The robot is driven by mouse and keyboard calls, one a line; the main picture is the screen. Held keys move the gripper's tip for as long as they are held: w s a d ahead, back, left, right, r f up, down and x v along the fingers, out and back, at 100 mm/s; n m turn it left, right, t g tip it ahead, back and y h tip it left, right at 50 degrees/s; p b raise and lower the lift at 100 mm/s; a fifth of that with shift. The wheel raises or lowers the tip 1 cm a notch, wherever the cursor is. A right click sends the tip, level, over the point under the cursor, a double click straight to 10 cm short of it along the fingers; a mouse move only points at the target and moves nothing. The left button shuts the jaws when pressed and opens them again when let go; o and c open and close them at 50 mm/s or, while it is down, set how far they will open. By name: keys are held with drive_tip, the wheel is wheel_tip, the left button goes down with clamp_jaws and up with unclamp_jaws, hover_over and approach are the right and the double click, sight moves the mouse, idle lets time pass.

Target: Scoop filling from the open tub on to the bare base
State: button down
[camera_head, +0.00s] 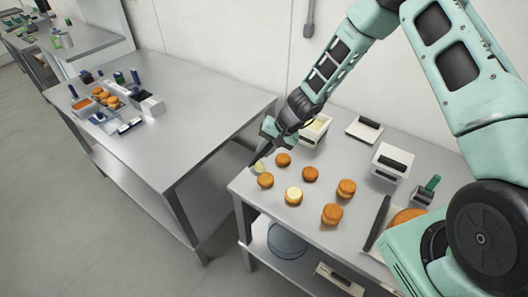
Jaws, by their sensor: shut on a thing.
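The open tub (318,128) is a white box with pale filling inside, at the back of the right-hand table, partly hidden by my arm. My gripper (270,134) is just left of it, above the table's left corner. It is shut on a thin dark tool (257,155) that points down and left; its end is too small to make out. A pale disc (259,168) shows beneath the tool's tip; I cannot tell whether they touch. Several orange-brown rounds lie in front, including a back one (283,160), a left one (265,181) and one with a pale top (294,196).
Stacked rounds (332,214) stand to the right. A flat white lid-like piece (364,128), a white box with a dark top (391,162) and a green-handled tool (431,186) are behind. A second table (190,110) at left holds more items, with free room at its right.

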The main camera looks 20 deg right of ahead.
drive_tip(key=shift+s+d+f+t+y+b, duration=0.2)
drive_tip(key=shift+d+y+b, duration=0.25)
drive_tip(key=shift+b, duration=1.05)
drive_tip(key=shift+s+d+f+t+y+b, duration=0.1)
drive_tip(key=shift+d+f+t+y+b, duration=0.25)
drive_tip(key=shift+b, duration=1.15)
drive_tip(key=s+d+f+t+y+b, duration=0.2)
drive_tip(key=d+f+y+b, duration=0.1)
drive_tip(key=y+b, duration=0.3)
drive_tip(key=shift+d+b, duration=0.9)
drive_tip(key=shift+b, duration=0.15)
